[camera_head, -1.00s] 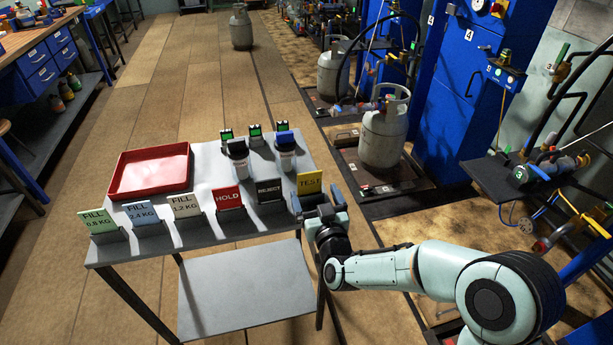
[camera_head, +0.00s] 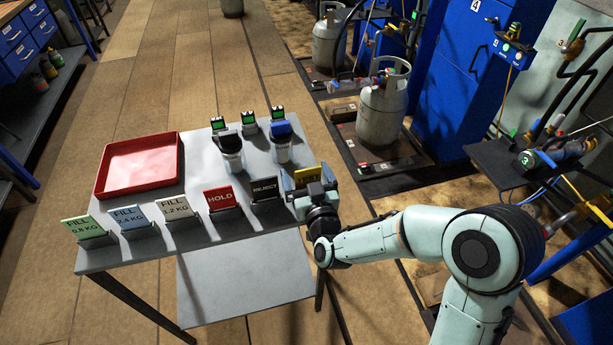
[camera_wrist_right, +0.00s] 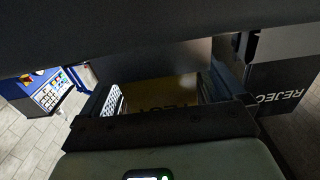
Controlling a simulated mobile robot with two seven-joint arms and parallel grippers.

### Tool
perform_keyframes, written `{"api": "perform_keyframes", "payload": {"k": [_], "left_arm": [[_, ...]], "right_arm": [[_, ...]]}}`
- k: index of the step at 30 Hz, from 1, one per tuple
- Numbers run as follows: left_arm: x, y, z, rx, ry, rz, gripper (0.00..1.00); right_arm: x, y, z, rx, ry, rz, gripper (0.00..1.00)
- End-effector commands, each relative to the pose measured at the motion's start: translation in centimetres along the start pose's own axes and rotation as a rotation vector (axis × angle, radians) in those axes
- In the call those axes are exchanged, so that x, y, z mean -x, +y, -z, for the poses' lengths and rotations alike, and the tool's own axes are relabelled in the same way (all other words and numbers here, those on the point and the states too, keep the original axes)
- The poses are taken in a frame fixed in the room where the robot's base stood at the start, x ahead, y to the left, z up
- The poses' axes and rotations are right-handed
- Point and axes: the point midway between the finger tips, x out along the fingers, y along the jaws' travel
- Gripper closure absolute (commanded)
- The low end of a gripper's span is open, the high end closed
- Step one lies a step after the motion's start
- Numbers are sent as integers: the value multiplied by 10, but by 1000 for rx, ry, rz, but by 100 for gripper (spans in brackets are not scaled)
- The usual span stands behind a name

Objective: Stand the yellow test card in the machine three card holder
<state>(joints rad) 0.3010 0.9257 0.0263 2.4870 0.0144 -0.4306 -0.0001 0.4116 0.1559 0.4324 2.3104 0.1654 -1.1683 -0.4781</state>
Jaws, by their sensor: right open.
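The yellow TEST card (camera_head: 309,175) stands at the right end of the card row on the grey table (camera_head: 225,258). My right gripper (camera_head: 308,184) is at the card, its open fingers on either side of it and partly hiding it. In the right wrist view, the card (camera_wrist_right: 165,90) shows dimly between the fingers, its lettering upside down. I cannot tell whether a finger touches it. Machine three, marked by a green 3 (camera_head: 525,160), is on the dark bench at the right. I cannot make out its card holder. My left gripper is not in view.
The black REJECT card (camera_head: 265,189) stands close left of my gripper, with the red HOLD card (camera_head: 220,199) beyond it. Several FILL cards, a red tray (camera_head: 140,165) and two lidded cups (camera_head: 231,150) share the table. A gas cylinder (camera_head: 383,112) stands between table and machines.

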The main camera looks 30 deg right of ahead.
Motion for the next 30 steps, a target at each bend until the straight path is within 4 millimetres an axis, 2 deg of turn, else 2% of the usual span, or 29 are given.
{"api": "perform_keyframes", "payload": {"k": [5,6,10,11,12,23,30], "left_arm": [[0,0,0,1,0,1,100],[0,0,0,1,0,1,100],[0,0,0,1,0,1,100],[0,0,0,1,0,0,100],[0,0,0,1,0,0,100],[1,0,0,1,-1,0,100],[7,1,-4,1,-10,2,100]], "right_arm": [[0,0,0,0,0,0,4],[0,0,0,0,0,0,17],[0,0,0,0,0,0,59],[0,0,0,0,0,0,59],[0,0,0,0,0,0,64],[0,0,7,0,2,0,64],[0,0,42,1,7,-1,64]]}}
